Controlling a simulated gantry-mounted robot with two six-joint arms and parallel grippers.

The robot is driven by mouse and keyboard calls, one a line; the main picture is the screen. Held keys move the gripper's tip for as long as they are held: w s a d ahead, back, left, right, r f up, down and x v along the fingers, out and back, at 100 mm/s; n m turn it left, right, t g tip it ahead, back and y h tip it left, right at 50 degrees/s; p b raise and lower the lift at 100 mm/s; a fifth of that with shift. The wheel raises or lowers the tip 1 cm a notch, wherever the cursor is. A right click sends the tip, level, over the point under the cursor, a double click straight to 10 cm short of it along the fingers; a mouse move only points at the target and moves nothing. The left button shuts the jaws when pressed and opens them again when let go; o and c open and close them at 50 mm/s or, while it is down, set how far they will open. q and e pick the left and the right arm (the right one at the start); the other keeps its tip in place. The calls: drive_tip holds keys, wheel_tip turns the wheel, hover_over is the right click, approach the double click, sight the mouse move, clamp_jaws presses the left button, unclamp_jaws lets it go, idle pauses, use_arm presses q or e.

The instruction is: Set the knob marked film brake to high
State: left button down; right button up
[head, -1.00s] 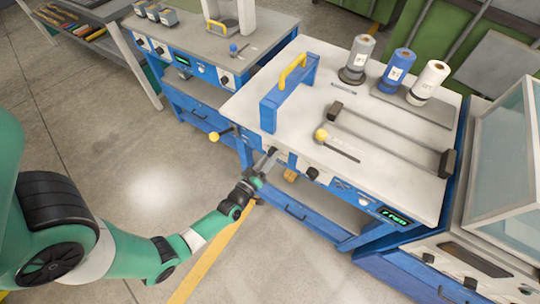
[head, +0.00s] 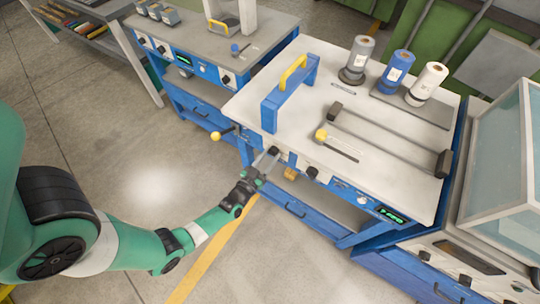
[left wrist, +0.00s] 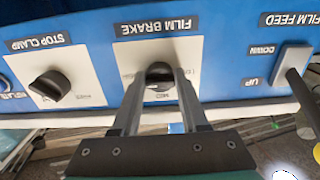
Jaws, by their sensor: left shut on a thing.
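The film brake knob (left wrist: 158,72) is dark and round, on a pale label plate (left wrist: 190,55) on the blue front panel (left wrist: 225,85). The words FILM BRAKE read upside down in the left wrist view. My left gripper (left wrist: 160,80) has its two fingers on either side of the knob and is shut on it. The fingers hide part of the knob and its scale, so I cannot tell its setting. In the head view my left gripper (head: 270,158) is at the front edge of the white-topped bench (head: 300,115). My right gripper is not in view.
The stop clamp knob (left wrist: 49,85) sits beside the film brake plate. On the other side is the film feed rocker (left wrist: 292,62). A yellow-ended lever (head: 218,135) sticks out near my left gripper. Film rolls (head: 398,70) stand on the bench; the floor in front is open.

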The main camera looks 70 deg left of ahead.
use_arm(q)
drive_tip(key=shift+r, duration=0.1)
idle(0.4)
drive_tip(key=shift+c, duration=2.1)
unclamp_jaws()
drive_tip(key=p+v, duration=0.2)
drive_tip(key=v, duration=0.9)
drive_tip(key=shift+s+p, duration=0.3)
drive_tip(key=shift+p, duration=0.05)
drive_tip(key=shift+d, duration=0.15)
